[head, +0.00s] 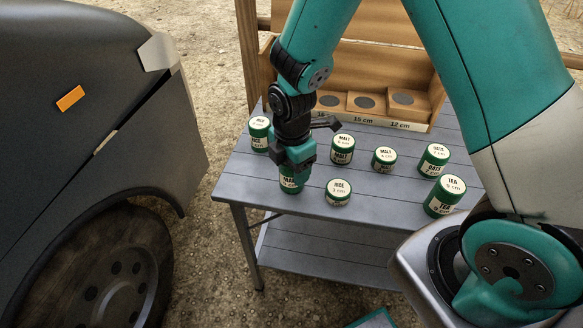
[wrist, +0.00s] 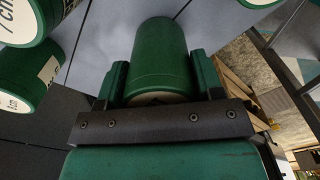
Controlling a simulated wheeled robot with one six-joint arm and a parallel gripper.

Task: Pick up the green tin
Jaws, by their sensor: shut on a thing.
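A green tin (head: 292,183) is in my gripper (head: 296,166) near the front left of the grey table. In the wrist view the same green tin (wrist: 160,58) sits between the two fingers of my gripper (wrist: 161,80), which are shut on it. In the head view my gripper hides most of the tin's upper part. I cannot tell whether its base touches the table. Other green tins with white labels stand close by: a RICE tin (head: 338,192) to the right, a MALT tin (head: 342,149), a smaller MALT tin (head: 384,159), an OATS tin (head: 433,160) and a TEA tin (head: 444,196).
Another green tin (head: 259,133) stands at the table's left edge. A wooden rack (head: 379,119) with round-marked bays and size labels, "15 cm" and "12 cm" among them, stands at the back of the table (head: 385,208). A dark vehicle (head: 90,110) is to the left.

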